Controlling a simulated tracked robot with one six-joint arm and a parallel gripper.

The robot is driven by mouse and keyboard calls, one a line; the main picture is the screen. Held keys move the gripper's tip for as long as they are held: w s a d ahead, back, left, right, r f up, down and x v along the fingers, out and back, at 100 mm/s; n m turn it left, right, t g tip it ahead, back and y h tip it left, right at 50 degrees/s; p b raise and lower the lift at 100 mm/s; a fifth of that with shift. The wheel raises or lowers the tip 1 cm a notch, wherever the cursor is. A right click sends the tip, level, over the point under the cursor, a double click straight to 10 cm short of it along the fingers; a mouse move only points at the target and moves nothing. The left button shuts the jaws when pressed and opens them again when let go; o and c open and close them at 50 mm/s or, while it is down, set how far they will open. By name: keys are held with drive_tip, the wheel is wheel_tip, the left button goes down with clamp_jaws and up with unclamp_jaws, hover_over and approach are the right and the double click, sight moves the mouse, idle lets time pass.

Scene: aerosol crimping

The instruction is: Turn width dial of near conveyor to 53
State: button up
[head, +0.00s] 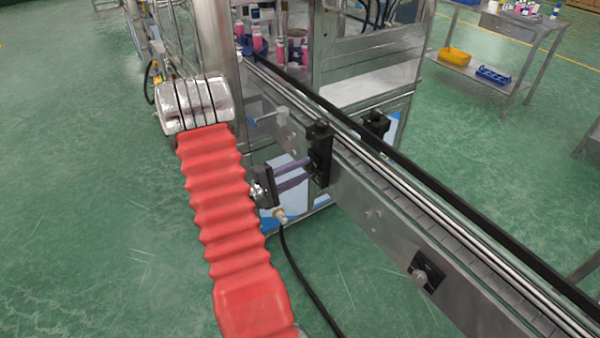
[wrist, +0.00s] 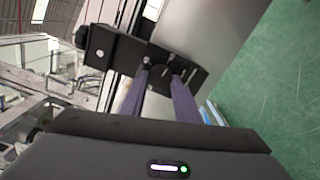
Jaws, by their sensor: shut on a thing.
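The near conveyor (head: 385,220) runs from upper middle to lower right. A black width-adjustment bracket (head: 319,150) stands on its near side; it also shows tilted in the wrist view (wrist: 125,48). My gripper (head: 308,170) reaches it from the left with two purple fingers. In the wrist view my gripper (wrist: 160,72) has its fingertips at the bracket's face, shut on what seems to be the width dial. The dial is mostly hidden between the fingertips, and no number on it can be read.
A second black block (head: 374,125) stands across the belt. Another black fitting (head: 426,272) sits on the conveyor side at lower right. A black cable (head: 300,275) hangs below. Green floor (head: 90,200) is open at left.

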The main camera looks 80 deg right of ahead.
drive_tip(key=o, duration=1)
drive_tip(key=shift+o, duration=0.2)
drive_tip(key=v, duration=1.3)
drive_tip(key=shift+w+a, duration=0.3)
drive_tip(key=shift+f, duration=0.1)
